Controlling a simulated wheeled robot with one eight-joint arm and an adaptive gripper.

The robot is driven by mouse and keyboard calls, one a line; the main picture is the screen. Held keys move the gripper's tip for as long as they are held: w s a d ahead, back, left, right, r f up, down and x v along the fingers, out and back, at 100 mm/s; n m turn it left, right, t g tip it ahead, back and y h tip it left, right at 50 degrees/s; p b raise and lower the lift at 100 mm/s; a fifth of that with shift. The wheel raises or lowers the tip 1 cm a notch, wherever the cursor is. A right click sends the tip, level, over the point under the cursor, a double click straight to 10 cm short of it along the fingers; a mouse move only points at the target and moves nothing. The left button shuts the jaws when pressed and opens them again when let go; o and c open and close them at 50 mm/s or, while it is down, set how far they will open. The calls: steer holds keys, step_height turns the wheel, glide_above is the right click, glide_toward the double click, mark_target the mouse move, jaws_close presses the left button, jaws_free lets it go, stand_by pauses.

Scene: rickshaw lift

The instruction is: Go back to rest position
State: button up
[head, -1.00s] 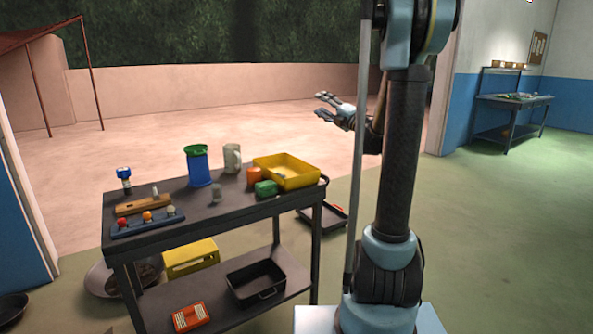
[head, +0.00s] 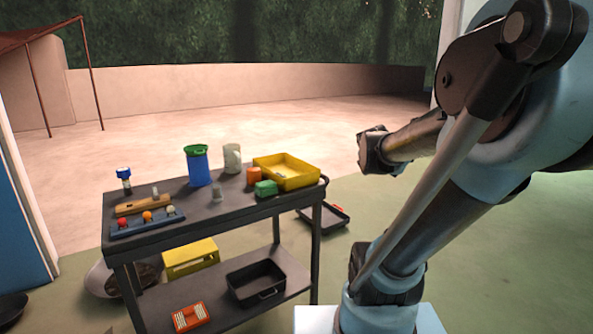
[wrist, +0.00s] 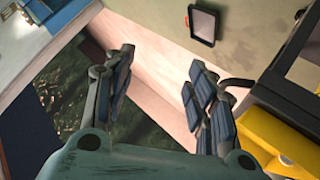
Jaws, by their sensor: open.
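My gripper (wrist: 160,92) is open and empty in the wrist view, its two dark padded fingers spread apart with nothing between them. In the head view my arm is folded large across the right side, and the forearm end points left, to the right of and above the dark work table (head: 240,215). The fingers cannot be made out in the head view.
A yellow crate (head: 190,258) and a black bin (head: 257,284) are below.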

steer(key=s+a+f+m+g+y, duration=0.1)
steer(key=s+a+f+g, duration=0.1)
steer(key=s+f, duration=0.3)
steer(key=s+a+f+m+g+y, duration=0.1)
steer(key=s+a+f+g, duration=0.2)
steer(key=s, duration=0.8)
steer(key=s+a+f+m+g+y, duration=0.1)
steer(key=s+a+f+g, duration=0.1)
steer(key=s+f, duration=0.5)
steer(key=shift+s+a+f+m+g+y, duration=0.35)
steer(key=shift+s+g, duration=0.35)
steer(key=shift+g, duration=0.2)
steer(key=shift+w+f, duration=0.25)
steer(key=shift+w, duration=0.3)
steer(key=shift+s, duration=0.1)
steer(key=c, duration=0.4)
